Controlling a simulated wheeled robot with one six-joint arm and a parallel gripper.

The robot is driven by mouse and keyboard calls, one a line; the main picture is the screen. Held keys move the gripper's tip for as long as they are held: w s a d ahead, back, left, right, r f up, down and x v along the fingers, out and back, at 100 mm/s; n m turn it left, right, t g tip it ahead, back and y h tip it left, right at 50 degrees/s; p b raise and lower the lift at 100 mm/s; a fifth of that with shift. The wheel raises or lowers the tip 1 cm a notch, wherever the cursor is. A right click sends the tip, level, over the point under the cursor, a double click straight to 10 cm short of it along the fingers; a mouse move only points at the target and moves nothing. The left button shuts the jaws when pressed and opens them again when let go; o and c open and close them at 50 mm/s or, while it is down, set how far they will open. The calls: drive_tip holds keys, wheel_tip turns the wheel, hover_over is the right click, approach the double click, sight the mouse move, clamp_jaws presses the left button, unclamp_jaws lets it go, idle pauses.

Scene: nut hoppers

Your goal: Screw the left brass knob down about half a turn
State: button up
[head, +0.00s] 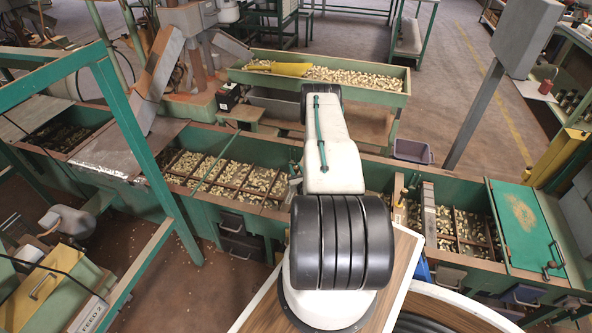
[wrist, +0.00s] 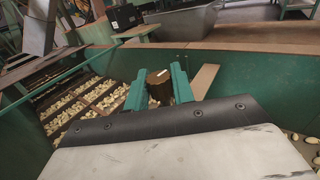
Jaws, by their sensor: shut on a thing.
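A dark brass knob (wrist: 160,92) with a light mark on its top stands upright at the hopper's edge in the wrist view. My gripper (wrist: 159,78) is shut on it, with one green finger against its left side and one against its right. The lower part of the knob is hidden behind the gripper body. In the head view my white arm reaches away over the green hopper trough, and it hides both the gripper and the held knob.
The green trough (head: 255,215) holds nuts in divided compartments. Another nut-filled bin (head: 385,92) with a yellow scoop (head: 283,69) stands behind it. A green frame post (head: 140,145) rises at left. A closed green lid (head: 525,225) lies at right.

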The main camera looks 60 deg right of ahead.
idle(0.3)
drive_tip(key=o, duration=1)
drive_tip(key=shift+c, duration=0.2)
drive_tip(key=v, duration=0.7)
drive_tip(key=shift+s+a, duration=0.25)
drive_tip(key=shift+a, duration=0.1)
drive_tip(key=shift+c, duration=0.2)
